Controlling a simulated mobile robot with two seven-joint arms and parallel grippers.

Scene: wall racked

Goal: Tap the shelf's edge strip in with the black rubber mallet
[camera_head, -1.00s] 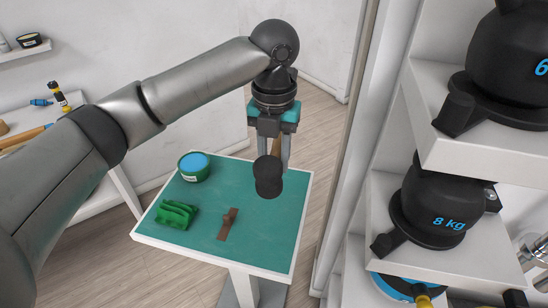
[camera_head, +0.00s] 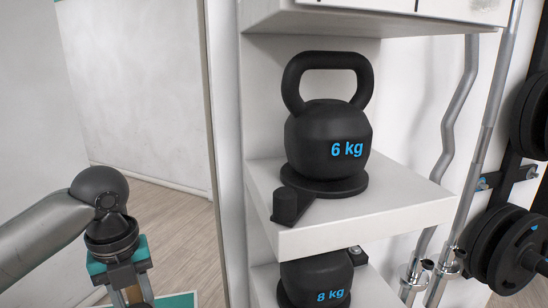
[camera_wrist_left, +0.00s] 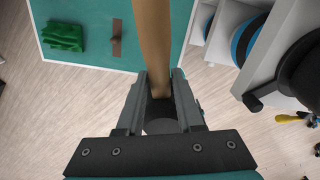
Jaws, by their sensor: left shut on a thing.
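My left gripper (camera_head: 132,296) is at the lower left of the head view, left of the rack and cut off by the bottom edge. It is shut on the mallet's wooden handle (camera_wrist_left: 153,40), seen between the fingers in the left wrist view. A dark round end (camera_wrist_left: 162,126), likely the mallet's head, shows partly between the fingers. The white shelf (camera_head: 370,212) holding the 6 kg kettlebell (camera_head: 328,140) stands right of the gripper, clearly apart from it. I cannot make out a separate edge strip on its front edge. My right gripper is not in view.
A black block with a rounded end (camera_head: 287,205) sits at the shelf's left corner. An 8 kg kettlebell (camera_head: 316,282) stands on the shelf below. Metal bars and black plates (camera_head: 500,250) are at the right. The green-topped table (camera_wrist_left: 85,15) lies below the gripper.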

